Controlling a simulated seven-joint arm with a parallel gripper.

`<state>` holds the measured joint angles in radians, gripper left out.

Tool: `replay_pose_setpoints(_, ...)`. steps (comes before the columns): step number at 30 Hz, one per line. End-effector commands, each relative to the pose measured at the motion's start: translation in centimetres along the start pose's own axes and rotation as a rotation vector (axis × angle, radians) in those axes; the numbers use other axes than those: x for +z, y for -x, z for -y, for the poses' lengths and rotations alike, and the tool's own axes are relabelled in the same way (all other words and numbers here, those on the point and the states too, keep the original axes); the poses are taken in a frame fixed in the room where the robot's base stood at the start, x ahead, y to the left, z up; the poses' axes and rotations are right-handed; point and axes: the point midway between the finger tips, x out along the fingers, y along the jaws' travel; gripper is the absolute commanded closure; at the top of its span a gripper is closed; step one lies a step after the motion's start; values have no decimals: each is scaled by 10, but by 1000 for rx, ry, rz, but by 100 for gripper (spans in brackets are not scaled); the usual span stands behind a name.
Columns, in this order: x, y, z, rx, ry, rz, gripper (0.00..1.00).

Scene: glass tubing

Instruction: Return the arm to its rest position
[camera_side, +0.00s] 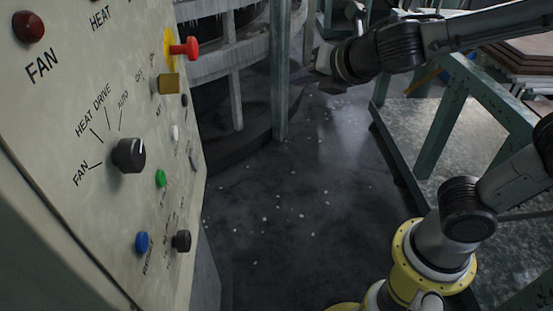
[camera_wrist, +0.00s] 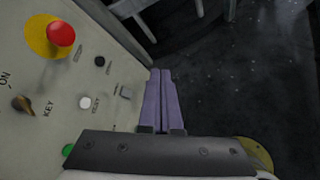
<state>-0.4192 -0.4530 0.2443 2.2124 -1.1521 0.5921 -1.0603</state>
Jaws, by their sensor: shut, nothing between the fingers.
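My gripper (camera_wrist: 161,74) shows in the wrist view as two purple fingers side by side, shut with nothing between them. In that view it is over the dark floor, close to the right edge of the control panel (camera_wrist: 60,90). I cannot tell from this view how far it is from the panel. In the side view my arm reaches in from the upper right, and its end is high above the floor, to the right of the panel (camera_side: 60,130) and clearly apart from it. The fingers are hard to make out there.
The panel carries a red emergency button (camera_side: 185,47), a brass key switch (camera_side: 167,84), a black rotary knob (camera_side: 128,155) and several small buttons. A green metal post (camera_side: 280,80) stands behind my arm's end. A green-framed bench (camera_side: 437,125) is at right. The dark floor (camera_side: 280,230) is open, with scattered pale bits.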

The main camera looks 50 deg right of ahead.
Motion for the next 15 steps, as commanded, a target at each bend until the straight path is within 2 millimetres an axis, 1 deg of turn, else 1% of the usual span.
replay_pose_setpoints(1, 19, 11, 31, -61, -213, 25, 100)
replay_pose_setpoints(2, 23, 17, 48, -96, -340, 31, 100)
replay_pose_setpoints(3, 27, 26, 68, -138, -509, 40, 100)
replay_pose_setpoints(5, 26, 40, 95, -195, -761, 51, 100)
replay_pose_setpoints(6, 23, 50, 109, -229, -929, 55, 100)
replay_pose_setpoints(7, 18, 56, 120, -255, -1053, 58, 100)
replay_pose_setpoints(8, 13, 63, 128, -278, -1176, 58, 100)
replay_pose_setpoints(9, 4, 71, 137, -311, -1337, 56, 100)
replay_pose_setpoints(11, -12, 82, 146, -360, -1567, 45, 100)
replay_pose_setpoints(12, -23, 88, 149, -396, -1707, 32, 100)
replay_pose_setpoints(14, -40, 96, 150, -452, -1890, 8, 100)
replay_pose_setpoints(15, -52, 99, 148, -494, -1992, -13, 100)
